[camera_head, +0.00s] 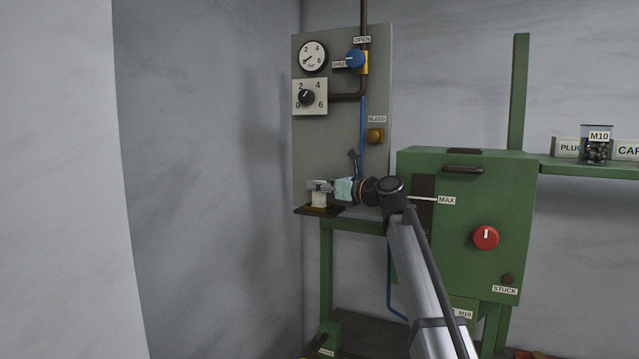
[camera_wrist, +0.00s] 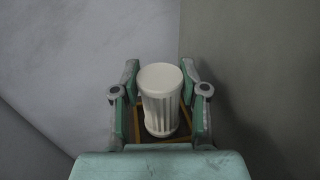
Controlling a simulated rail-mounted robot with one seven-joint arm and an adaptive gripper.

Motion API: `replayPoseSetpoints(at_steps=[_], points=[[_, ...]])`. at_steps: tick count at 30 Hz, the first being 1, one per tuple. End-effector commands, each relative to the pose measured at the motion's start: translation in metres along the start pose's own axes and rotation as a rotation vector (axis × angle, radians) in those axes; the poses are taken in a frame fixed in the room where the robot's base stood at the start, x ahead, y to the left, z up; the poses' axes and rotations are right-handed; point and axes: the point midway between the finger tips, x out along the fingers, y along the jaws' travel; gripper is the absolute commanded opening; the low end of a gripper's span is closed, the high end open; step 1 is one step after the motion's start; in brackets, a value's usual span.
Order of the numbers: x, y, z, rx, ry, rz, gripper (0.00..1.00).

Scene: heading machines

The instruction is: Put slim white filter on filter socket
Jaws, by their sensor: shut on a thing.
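The slim white filter (camera_wrist: 160,98) is a ribbed upright cylinder with a smooth round cap. It stands between the two fingers of my gripper (camera_wrist: 160,92) in the wrist view. In the head view my gripper (camera_head: 320,186) is shut on the filter (camera_head: 319,199), at the lower left of the grey panel. The filter is just above or on a small dark brown tray (camera_head: 330,212); I cannot tell whether it touches. The tray's yellowish-brown rim (camera_wrist: 136,125) shows around the filter in the wrist view. I cannot make out the filter socket.
The grey panel (camera_head: 335,130) behind carries gauges (camera_head: 313,56), a blue valve knob (camera_head: 355,58) and a bleed knob (camera_head: 375,136). A dark lever (camera_head: 353,158) stands close above my gripper. A green cabinet (camera_head: 470,225) stands at right. The left side is bare wall.

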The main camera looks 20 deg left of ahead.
Motion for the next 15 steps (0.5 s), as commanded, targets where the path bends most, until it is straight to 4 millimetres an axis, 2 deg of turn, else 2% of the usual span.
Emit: replayPoseSetpoints(at_steps=[5,6,8,15], points=[[0.0000,0.0001,-0.0017,0.000,0.000,0.000,0.09],[0.0000,0.0000,-0.0020,0.000,0.000,0.000,0.50],[0.0000,0.0000,-0.0018,0.000,0.000,0.000,0.68],[0.0000,0.0000,-0.0017,0.000,0.000,0.000,0.68]])
